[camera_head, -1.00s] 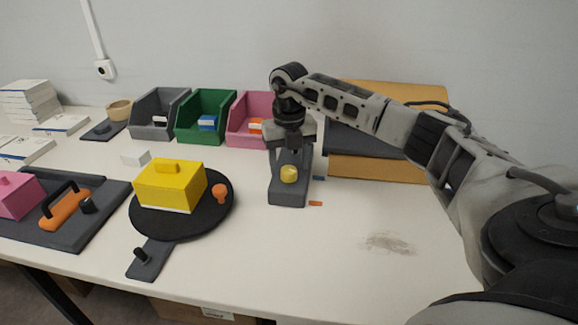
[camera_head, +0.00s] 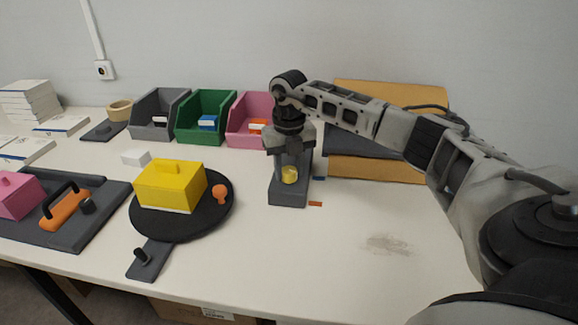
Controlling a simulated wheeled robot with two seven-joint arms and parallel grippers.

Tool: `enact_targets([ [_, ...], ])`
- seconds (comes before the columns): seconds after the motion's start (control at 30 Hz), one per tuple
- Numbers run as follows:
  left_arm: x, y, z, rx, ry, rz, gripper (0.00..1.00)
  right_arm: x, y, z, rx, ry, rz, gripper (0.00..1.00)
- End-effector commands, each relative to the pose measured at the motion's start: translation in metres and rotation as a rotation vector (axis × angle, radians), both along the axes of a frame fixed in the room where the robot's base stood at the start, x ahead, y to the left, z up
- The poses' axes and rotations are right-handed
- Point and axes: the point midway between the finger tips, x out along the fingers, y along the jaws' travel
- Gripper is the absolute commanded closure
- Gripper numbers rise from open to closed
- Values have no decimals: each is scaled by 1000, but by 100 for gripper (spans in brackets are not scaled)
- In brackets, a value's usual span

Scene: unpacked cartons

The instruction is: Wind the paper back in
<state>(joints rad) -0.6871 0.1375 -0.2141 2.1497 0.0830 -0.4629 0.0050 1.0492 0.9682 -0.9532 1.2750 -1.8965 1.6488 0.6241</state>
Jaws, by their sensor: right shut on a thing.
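A dark grey stand (camera_head: 288,196) with a yellow knob (camera_head: 289,176) near its front is at the middle of the table in the head view. My right gripper (camera_head: 291,165) points down over this stand and is shut, apparently on the yellow knob, whose lower part shows below it. The fingers and the back of the stand are partly hidden by the wrist. Tan paper or card (camera_head: 375,169) lies behind my right arm, around a dark grey piece (camera_head: 350,144); the arm covers part of both. My left gripper is not in view.
Grey (camera_head: 153,130), green (camera_head: 194,133) and pink (camera_head: 240,136) bins stand at the back. A yellow lidded box (camera_head: 170,188) sits on a round black plate (camera_head: 215,220) to the left. The table's front right is clear except a smudge (camera_head: 388,244).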

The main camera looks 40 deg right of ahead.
Motion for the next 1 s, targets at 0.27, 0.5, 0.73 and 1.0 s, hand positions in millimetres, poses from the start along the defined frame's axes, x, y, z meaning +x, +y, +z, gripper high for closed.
enact_targets([
  [0.27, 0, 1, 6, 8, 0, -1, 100, 0, -1, 2, -1, 0, 169, 88],
  [0.5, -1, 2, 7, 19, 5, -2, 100, 0, -1, 2, -1, 0, 391, 88],
  [0.73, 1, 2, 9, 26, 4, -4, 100, 0, -1, 2, 0, -1, 609, 88],
  [1.0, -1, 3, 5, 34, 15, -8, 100, 0, -1, 2, 0, -1, 866, 88],
])
